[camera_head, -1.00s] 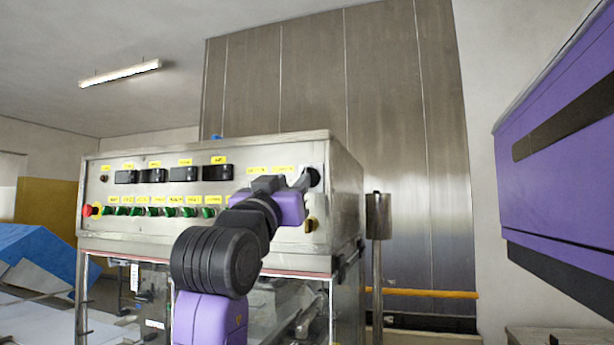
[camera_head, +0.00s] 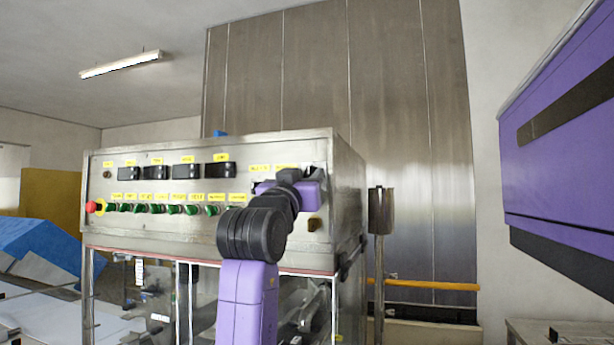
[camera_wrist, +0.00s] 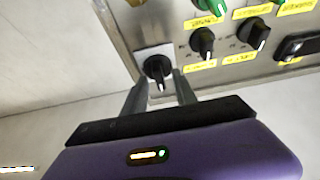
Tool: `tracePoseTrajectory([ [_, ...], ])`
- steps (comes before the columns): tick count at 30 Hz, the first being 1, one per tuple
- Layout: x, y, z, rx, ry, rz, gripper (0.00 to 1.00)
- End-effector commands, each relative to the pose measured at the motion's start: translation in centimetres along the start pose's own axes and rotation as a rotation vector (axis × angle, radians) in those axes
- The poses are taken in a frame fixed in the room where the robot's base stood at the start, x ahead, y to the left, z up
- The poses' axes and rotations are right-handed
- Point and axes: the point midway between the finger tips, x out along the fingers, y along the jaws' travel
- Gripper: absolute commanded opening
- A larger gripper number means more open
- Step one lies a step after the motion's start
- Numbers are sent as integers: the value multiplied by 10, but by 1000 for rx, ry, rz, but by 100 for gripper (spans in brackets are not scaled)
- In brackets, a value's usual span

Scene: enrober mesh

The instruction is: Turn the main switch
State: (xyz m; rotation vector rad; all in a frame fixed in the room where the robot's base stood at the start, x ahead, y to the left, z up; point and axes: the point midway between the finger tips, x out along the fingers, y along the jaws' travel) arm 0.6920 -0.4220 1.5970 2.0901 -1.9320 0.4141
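The main switch (camera_wrist: 158,68) is a black rotary knob on a pale square plate at the corner of the steel control panel in the wrist view. My gripper (camera_wrist: 160,86) is open, with its two fingers apart and pointing at the panel. The fingertips are on either side of the knob's lower part; I cannot tell whether they touch it. In the head view, my wrist and purple arm cover most of the panel's upper right corner, and the knob is largely hidden there.
The control panel (camera_head: 100,225) carries a red emergency button (camera_head: 92,207), several green knobs and black displays. A steel cylinder on a post (camera_head: 380,210) stands right of the machine. A purple cabinet (camera_head: 560,165) is far right.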

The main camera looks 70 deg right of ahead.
Motion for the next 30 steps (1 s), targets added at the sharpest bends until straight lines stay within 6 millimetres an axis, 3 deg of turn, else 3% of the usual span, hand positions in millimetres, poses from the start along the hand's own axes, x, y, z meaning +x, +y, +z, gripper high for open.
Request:
tracePoseTrajectory([
  [2, 0, 0, 0, 0, 0, 0, 32],
  [7, 0, 0, 0, 0, 0, 0, 0],
  [20, -1, 0, 1, 35, 1, 13, 0],
  [30, -2, -2, 2, 236, 3, 95, 0],
])
